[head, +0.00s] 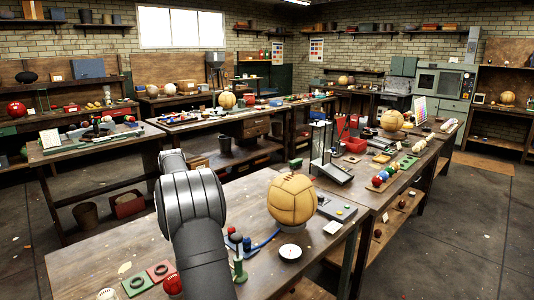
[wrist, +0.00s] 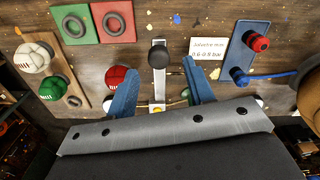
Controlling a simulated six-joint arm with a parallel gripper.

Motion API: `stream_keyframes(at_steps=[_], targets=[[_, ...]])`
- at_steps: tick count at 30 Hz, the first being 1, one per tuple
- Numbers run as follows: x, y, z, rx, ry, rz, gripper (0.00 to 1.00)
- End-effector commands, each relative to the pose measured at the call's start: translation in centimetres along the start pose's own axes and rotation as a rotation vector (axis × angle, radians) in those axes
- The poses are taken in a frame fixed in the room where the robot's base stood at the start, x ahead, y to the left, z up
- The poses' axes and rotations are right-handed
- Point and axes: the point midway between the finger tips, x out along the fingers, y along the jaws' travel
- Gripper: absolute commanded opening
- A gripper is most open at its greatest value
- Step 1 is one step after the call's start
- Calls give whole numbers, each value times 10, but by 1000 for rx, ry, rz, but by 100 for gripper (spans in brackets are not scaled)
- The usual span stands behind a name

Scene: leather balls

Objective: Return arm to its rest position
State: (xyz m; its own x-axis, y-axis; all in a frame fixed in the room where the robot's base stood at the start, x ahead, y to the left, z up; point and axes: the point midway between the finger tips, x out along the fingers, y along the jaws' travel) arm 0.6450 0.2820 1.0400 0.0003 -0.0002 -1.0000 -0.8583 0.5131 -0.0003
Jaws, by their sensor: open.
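My gripper (wrist: 160,80) shows in the wrist view as two blue fingers standing apart above the wooden workbench (head: 90,262). A post with a dark round knob (wrist: 158,56) shows between the fingers, with a gap on each side. Nothing is visibly held. In the head view my grey arm reaches down over the bench, and the gripper is hidden behind it.
A large tan leather ball (head: 293,199) stands on the bench right of my arm. A round gauge (head: 290,252) is in front of it. Green (wrist: 73,23) and red (wrist: 112,20) pads with rings, a printed card (wrist: 208,48) and a blue tray (wrist: 243,52) surround the gripper.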

Motion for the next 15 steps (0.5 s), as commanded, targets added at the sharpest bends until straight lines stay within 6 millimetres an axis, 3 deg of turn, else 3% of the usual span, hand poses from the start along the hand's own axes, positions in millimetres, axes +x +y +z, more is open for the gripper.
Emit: stream_keyframes(at_steps=[5, 15], targets=[[35, 1, 0, 0, 3, 2, 48], [33, 15, 3, -157, 0, 0, 48]])
